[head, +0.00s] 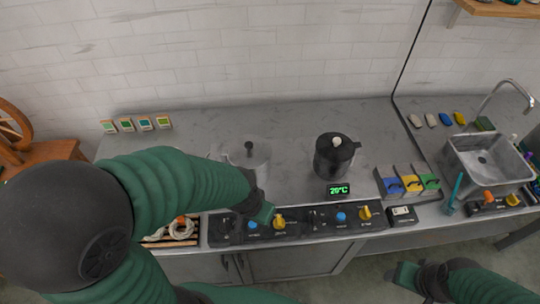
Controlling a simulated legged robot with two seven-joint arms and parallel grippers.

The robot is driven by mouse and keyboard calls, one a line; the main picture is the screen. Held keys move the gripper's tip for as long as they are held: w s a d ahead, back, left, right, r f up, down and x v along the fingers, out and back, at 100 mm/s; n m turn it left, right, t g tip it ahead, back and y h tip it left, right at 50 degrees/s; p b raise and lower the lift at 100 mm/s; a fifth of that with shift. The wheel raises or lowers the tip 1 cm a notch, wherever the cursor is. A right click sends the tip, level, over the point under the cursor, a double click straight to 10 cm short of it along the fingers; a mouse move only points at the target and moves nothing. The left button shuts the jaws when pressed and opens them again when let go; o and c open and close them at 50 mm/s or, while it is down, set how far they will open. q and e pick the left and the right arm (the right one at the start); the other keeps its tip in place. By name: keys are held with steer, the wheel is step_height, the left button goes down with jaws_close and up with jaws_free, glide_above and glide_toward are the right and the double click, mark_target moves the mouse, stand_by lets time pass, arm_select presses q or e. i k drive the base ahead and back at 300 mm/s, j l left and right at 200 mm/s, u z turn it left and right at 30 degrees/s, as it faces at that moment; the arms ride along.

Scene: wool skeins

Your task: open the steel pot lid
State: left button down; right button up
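The steel pot (262,159) stands on the grey counter left of the middle, behind my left forearm. Its lid (238,154) appears to be on, with a dark knob (249,146) on top. The pot's lower front is partly hidden by my arm. My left gripper (265,213) is in front of the pot, over the control panel and beside a yellow knob. It is apart from the lid, and its fingers are too small to read. My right gripper (398,274) is low at the right, in front of the counter, away from the pot. Its opening is unclear.
A black pot (333,160) stands right of the steel pot, behind a 20°C display (339,190). The control panel (310,223) runs along the front edge. Coloured bins (411,184) and a sink (490,160) are at the right. The counter between the pots is clear.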

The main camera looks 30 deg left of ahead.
mark_target(249, 151)
steer(key=i+j+u, duration=0.1)
steer(key=u, duration=1.4)
steer(key=i+l, duration=0.05)
